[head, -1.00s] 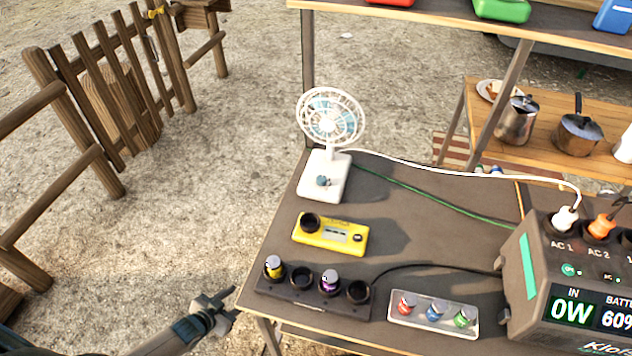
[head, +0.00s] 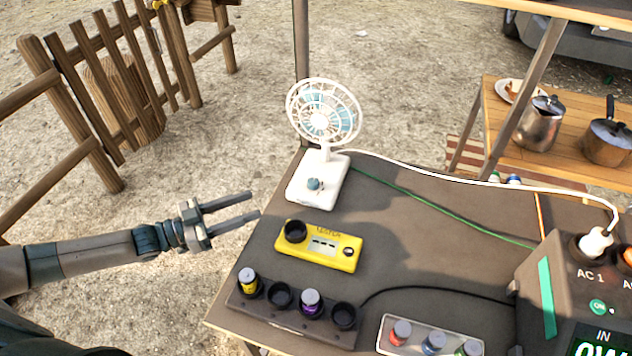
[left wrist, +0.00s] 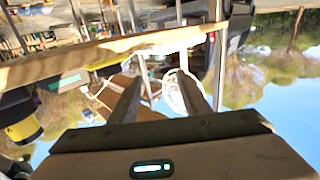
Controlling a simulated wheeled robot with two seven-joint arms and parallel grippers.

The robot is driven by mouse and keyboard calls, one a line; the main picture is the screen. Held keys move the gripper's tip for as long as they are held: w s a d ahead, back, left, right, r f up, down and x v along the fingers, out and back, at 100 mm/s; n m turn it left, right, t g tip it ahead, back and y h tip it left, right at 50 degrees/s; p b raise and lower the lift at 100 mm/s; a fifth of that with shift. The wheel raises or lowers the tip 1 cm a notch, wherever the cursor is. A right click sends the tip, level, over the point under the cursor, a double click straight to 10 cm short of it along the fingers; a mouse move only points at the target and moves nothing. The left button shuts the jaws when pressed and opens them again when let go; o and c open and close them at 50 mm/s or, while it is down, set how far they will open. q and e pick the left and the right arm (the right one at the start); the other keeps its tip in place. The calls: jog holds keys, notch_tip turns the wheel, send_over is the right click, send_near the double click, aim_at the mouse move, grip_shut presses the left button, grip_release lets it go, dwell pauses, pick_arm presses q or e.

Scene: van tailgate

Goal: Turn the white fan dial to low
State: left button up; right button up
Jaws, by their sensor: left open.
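The white fan (head: 322,125) stands upright near the back left corner of the table, with its cage facing me. Its blue-grey dial (head: 314,184) sits on top of the white base (head: 327,192); its setting is too small to read. My left gripper (head: 255,205) is open and empty, left of the fan base and apart from it, beyond the table's left edge. In the left wrist view the fan (left wrist: 187,92) shows between and behind the fingers (left wrist: 165,90). My right gripper is not in view.
A yellow tester (head: 322,248) lies in front of the fan. A black charger with batteries (head: 290,310) and a clear tray (head: 430,337) are nearer. A power station (head: 565,285) stands at right. White and green cables run across the table from near the fan.

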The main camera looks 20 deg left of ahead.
pick_arm(q)
jog(key=p, duration=0.2)
send_near(308, 184)
jog(key=x, duration=0.3)
jog(key=shift+w+d+r, duration=0.1)
jog(key=shift+w+r, duration=0.1)
jog(key=p+x, duration=0.1)
jog(key=x, duration=0.4)
jog(key=shift+w+d+f, duration=0.15)
jog(key=shift+w+d, duration=0.2)
jog(key=shift+d, duration=0.1)
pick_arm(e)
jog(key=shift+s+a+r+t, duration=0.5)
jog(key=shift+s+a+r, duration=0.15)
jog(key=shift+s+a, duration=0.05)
